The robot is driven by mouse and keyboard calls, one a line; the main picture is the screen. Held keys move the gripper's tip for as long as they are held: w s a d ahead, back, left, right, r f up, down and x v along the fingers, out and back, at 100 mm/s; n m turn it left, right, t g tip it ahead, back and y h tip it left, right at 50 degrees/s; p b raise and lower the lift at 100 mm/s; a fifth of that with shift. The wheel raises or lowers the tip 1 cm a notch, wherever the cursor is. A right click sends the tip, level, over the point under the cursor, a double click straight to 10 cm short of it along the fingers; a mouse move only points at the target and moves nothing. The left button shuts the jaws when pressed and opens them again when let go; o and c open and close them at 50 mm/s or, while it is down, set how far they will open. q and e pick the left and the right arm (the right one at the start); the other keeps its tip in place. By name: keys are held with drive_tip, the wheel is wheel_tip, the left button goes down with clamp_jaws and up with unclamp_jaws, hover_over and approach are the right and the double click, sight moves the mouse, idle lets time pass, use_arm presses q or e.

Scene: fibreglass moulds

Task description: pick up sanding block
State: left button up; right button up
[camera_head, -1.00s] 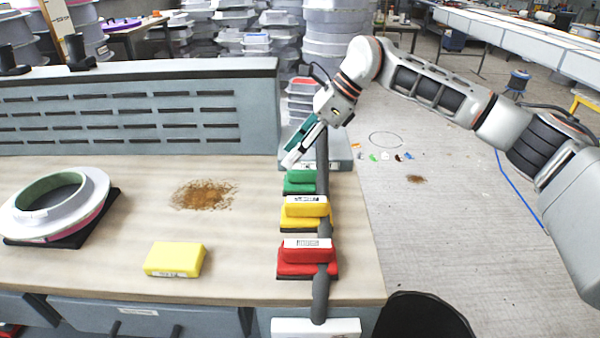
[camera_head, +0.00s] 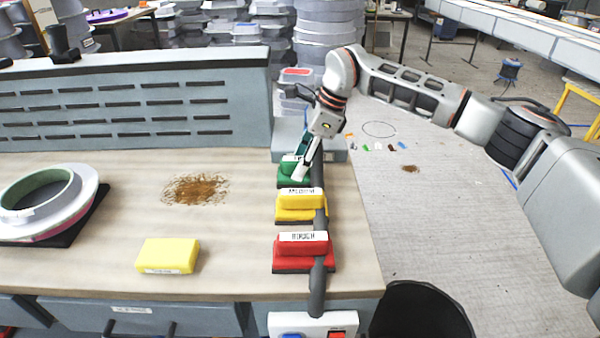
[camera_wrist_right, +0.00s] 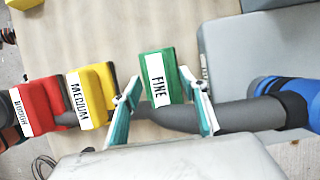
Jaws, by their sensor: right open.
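A green sanding block labelled FINE (camera_wrist_right: 160,75) sits at the back of a row on the bench; it also shows in the head view (camera_head: 288,178), partly covered by my gripper. A yellow block labelled MEDIUM (camera_head: 301,206) and a red block labelled ROUGH (camera_head: 303,252) stand in front of it; both show in the wrist view, yellow (camera_wrist_right: 105,90) and red (camera_wrist_right: 52,100). My right gripper (camera_wrist_right: 163,112) is open, its fingers on either side of the green block. I cannot tell whether they touch it. My left gripper is not in view.
A dark grey hose (camera_head: 318,275) runs along the row's right side, close to the blocks. A loose yellow block (camera_head: 167,255) and a ring mould (camera_head: 85,200) lie on the bench (camera_head: 120,270). A slotted panel (camera_head: 130,110) stands behind; a dark bin (camera_head: 420,312) is front right.

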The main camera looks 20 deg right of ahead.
drive_tip(key=shift+f, duration=0.2)
idle(0.8)
drive_tip(key=c, duration=0.8)
